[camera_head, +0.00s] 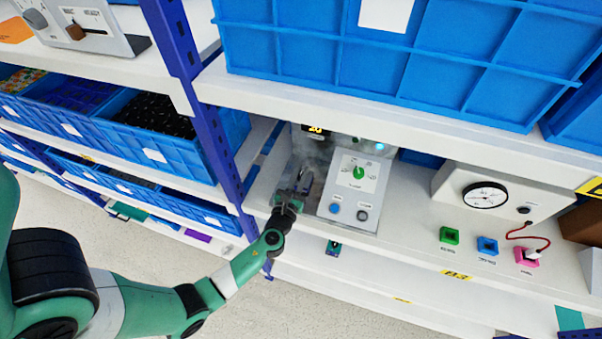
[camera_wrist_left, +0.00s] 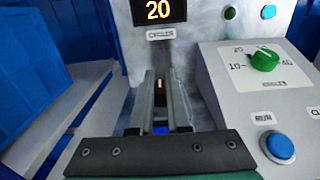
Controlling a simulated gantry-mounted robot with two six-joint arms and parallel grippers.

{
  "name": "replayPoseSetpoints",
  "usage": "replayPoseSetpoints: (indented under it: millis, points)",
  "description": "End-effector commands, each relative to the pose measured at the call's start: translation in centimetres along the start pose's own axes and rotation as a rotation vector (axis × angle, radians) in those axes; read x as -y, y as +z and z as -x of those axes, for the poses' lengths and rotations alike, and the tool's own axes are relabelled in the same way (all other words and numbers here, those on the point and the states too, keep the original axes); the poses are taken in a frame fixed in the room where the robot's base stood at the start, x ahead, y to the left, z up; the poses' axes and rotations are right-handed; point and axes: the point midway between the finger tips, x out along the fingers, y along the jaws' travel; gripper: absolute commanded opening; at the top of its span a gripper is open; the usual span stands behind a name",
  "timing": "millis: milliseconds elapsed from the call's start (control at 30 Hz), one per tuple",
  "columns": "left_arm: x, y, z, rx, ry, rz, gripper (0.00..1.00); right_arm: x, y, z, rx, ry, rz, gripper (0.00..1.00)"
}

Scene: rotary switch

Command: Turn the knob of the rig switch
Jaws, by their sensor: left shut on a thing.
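The rig's sloped grey panel (camera_head: 325,190) stands on the middle shelf. It carries a green knob (camera_head: 358,172) on a white dial, with a blue button and a dark button below. In the left wrist view the green knob (camera_wrist_left: 264,60) is at upper right, between dial numbers. My left gripper (camera_head: 297,182) is left of the panel, apart from the knob. In the left wrist view its long fingers (camera_wrist_left: 160,82) are shut on a small part of the rig below the CYCLES display, mostly hidden between them. The display (camera_wrist_left: 158,10) reads 20. My right gripper is not in view.
A gauge box (camera_head: 484,196) with a red cable and green, blue and pink sockets stands to the right. Blue crates (camera_head: 400,60) fill the shelf above. A blue upright post (camera_head: 215,140) is left of my gripper. Bare shelf lies between panel and sockets.

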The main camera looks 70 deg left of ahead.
Motion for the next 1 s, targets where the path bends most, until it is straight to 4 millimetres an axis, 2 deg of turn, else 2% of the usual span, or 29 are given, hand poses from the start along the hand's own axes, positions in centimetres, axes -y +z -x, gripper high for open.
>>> replayPoseSetpoints:
  millis: [367,1000]
  points:
    - [-0.2,-0.1,0.0,0.000,-0.062,0.000,0.00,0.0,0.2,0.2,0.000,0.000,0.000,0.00]
    - [-0.5,-0.1,-0.2,0.002,-0.509,-0.001,0.00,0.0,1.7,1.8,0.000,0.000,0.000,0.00]
